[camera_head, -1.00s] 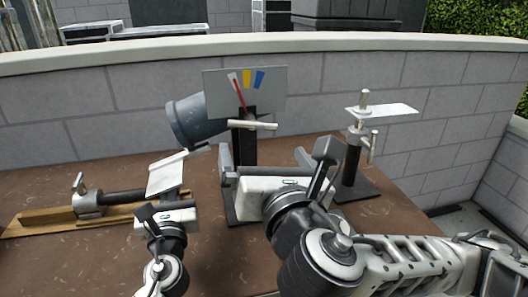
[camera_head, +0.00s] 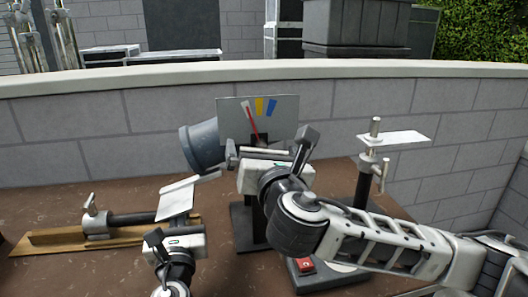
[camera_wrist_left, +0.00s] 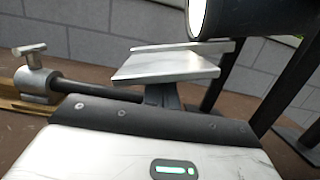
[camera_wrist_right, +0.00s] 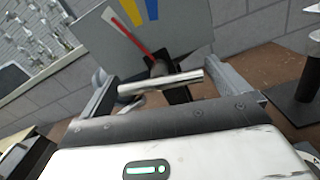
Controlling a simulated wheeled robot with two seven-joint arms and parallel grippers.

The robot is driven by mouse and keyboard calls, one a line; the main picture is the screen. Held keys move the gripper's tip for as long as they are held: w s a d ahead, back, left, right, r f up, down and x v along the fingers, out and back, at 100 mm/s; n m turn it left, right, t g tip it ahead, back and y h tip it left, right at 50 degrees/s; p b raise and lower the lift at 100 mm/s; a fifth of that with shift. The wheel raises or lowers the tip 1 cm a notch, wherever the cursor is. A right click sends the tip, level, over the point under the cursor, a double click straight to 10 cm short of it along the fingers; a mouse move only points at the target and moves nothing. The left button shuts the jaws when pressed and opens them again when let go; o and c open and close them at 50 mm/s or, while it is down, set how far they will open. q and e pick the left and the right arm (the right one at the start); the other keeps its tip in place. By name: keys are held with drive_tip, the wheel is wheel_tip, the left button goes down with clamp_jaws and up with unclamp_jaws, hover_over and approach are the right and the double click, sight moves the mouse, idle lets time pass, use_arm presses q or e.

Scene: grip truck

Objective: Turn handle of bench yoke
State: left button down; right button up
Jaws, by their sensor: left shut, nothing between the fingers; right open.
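The bench yoke has a grey gauge panel (camera_head: 285,112) with white, yellow and blue marks; its red needle (camera_head: 250,118) leans toward the white mark. Its pale bar handle (camera_wrist_right: 160,83) lies across the front of the hub, nearly level. The handle also shows in the head view (camera_head: 265,151). My right gripper (camera_wrist_right: 168,90) is open in front of the hub, one finger past each end of the bar. Whether the fingers touch it cannot be told. My left gripper (camera_wrist_left: 163,92) is shut and empty, low at the left, apart from the yoke. A flat pale metal piece shows at its front.
A wooden base (camera_head: 50,243) with a clamp and dark rod lies at left. A post with a small plate (camera_head: 394,138) stands at right. A red button (camera_head: 305,265) shows under my right arm. A wall (camera_head: 70,130) runs behind.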

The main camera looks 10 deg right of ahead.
drive_tip(key=c, duration=0.9)
drive_tip(key=shift+m, duration=0.3)
drive_tip(key=m, duration=0.6)
drive_tip(key=shift+a+f, duration=0.1)
drive_tip(key=m, duration=0.4)
drive_tip(key=shift+m, duration=1.9)
